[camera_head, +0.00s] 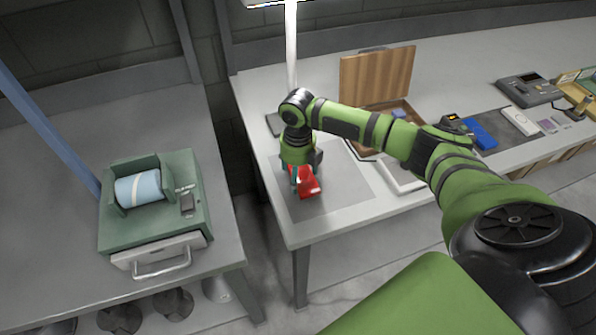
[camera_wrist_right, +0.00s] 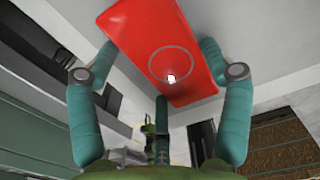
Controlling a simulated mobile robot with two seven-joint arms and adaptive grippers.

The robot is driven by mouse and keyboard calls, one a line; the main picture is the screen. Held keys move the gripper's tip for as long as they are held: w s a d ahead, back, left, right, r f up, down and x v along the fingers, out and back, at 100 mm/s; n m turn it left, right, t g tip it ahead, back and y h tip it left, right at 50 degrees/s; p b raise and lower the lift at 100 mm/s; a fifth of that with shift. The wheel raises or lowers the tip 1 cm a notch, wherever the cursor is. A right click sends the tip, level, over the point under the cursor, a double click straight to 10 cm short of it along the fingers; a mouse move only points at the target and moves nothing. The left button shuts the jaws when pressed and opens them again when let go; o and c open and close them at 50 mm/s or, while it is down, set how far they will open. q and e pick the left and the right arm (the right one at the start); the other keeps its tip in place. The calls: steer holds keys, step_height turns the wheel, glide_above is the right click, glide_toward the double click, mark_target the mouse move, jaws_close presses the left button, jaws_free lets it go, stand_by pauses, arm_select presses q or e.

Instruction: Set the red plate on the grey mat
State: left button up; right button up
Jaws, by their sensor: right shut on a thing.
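The red plate (camera_head: 309,189) is a rectangular slab held in my right gripper (camera_head: 301,173) over the grey mat (camera_head: 342,190). In the right wrist view, the red plate (camera_wrist_right: 135,28) shows a ring mark and a small white spot. The teal fingers of my right gripper (camera_wrist_right: 160,50) are on either side of it. I cannot tell whether the plate touches the mat. The gripper hides part of the plate in the head view. My left gripper is not in view.
An open wooden case (camera_head: 376,80) stands behind the mat, with a pale frame (camera_head: 402,178) to the mat's right. A blue item (camera_head: 480,134) and several devices lie farther right. A green holder with a roll (camera_head: 152,205) stands on the left table, across a gap.

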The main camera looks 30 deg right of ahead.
steer(key=shift+f+b, duration=0.35)
steer(key=shift+f, duration=0.25)
steer(key=o, duration=1.2)
